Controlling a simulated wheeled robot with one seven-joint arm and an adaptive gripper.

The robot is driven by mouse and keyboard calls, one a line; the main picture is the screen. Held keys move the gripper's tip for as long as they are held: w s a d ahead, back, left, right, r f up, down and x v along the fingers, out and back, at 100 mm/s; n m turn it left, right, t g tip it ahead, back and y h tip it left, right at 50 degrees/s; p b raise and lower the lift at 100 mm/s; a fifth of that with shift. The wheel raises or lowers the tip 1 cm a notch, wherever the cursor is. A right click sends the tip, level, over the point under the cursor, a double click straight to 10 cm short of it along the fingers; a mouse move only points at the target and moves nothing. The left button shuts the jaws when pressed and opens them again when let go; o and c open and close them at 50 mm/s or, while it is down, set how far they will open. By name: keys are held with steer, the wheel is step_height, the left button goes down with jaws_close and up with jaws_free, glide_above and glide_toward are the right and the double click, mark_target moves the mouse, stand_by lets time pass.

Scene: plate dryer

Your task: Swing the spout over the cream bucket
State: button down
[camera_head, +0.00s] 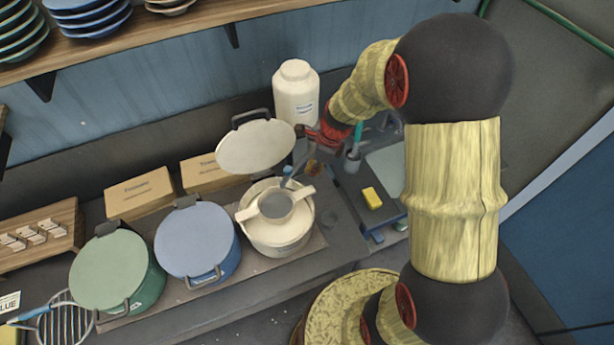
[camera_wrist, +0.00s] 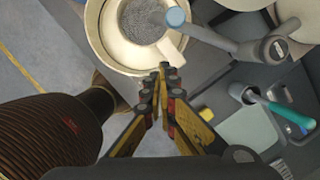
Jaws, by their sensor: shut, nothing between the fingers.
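The cream bucket (camera_head: 280,242) stands at the right end of the row with its lid (camera_head: 255,147) raised. A cream strainer (camera_head: 276,205) sits in its mouth. The grey spout (camera_head: 299,168) reaches in from the upper right, its blue-grey end over the strainer's edge.
A blue bucket (camera_head: 197,243) and a green bucket (camera_head: 115,272), both lidded, stand left of the cream one. A white jar (camera_head: 296,92) is behind. A yellow sponge (camera_head: 372,198) and a brush cup (camera_head: 352,160) are at the right. Cardboard boxes (camera_head: 140,195) line the back.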

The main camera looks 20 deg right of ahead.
steer(key=v, duration=0.5)
steer(key=shift+r, duration=0.4)
steer(key=shift+s, duration=0.1)
steer(key=shift+a, duration=0.1)
